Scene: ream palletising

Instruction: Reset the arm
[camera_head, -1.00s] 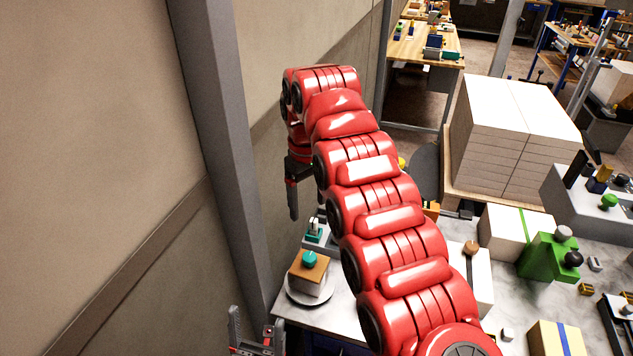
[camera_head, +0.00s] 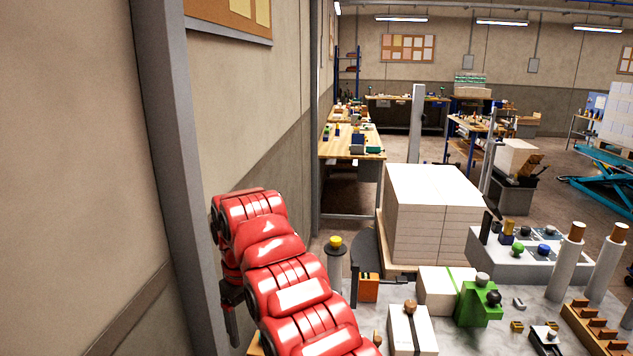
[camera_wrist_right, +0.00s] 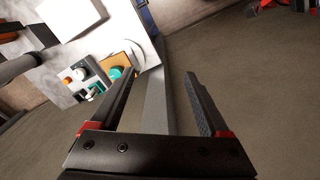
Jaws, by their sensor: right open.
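Beyond the fingers are the grey post and the floor or wall.
A white ream stack (camera_head: 430,215) rises behind the worktable.

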